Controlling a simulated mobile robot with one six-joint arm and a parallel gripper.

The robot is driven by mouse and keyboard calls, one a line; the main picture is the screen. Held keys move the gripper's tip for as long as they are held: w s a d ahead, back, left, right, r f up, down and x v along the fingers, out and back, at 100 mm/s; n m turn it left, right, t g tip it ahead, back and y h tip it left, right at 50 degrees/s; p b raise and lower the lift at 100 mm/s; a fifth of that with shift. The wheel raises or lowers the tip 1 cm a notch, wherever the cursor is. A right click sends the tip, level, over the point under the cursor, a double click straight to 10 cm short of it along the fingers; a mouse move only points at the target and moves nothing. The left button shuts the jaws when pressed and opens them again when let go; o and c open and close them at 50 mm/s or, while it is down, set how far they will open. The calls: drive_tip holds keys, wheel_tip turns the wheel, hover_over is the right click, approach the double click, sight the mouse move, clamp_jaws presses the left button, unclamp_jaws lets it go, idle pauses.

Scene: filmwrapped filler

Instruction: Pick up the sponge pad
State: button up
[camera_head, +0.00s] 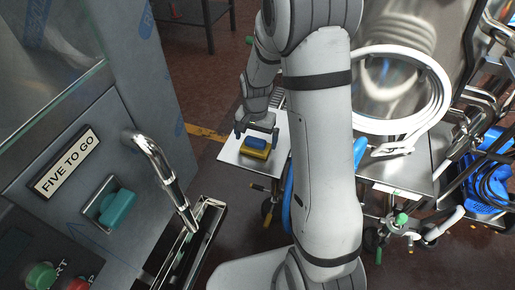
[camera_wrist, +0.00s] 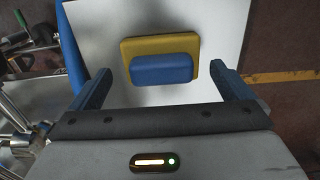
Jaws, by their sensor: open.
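The sponge pad is a yellow slab (camera_wrist: 205,50) with a blue block (camera_wrist: 162,69) on its top. It lies on a pale flat board (camera_wrist: 98,28). In the head view the sponge pad (camera_head: 254,147) sits on the white board (camera_head: 233,154) left of my arm. My gripper (camera_wrist: 164,80) is open, with one blue finger on each side of the sponge pad in the wrist view. Nothing is between the fingers that they touch. In the head view my gripper (camera_head: 257,131) hangs over the board close to the sponge pad.
A machine panel with a teal switch (camera_head: 117,208) and a chrome handle (camera_head: 158,170) stands at the left. A white coiled hose (camera_head: 437,95) lies on a metal cart at the right.

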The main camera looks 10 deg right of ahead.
sight(256, 140)
wheel_tip(256, 140, down, 2)
drive_tip(key=shift+f, duration=0.15)
drive_tip(key=shift+c, duration=0.4)
drive_tip(key=c, duration=0.7)
wheel_tip(256, 140, up, 10)
drive_tip(key=p, duration=0.3)
drive_tip(key=shift+c, duration=0.2)
drive_tip(key=o, duration=0.5)
drive_tip(key=c, duration=0.3)
drive_tip(key=shift+c, duration=0.5)
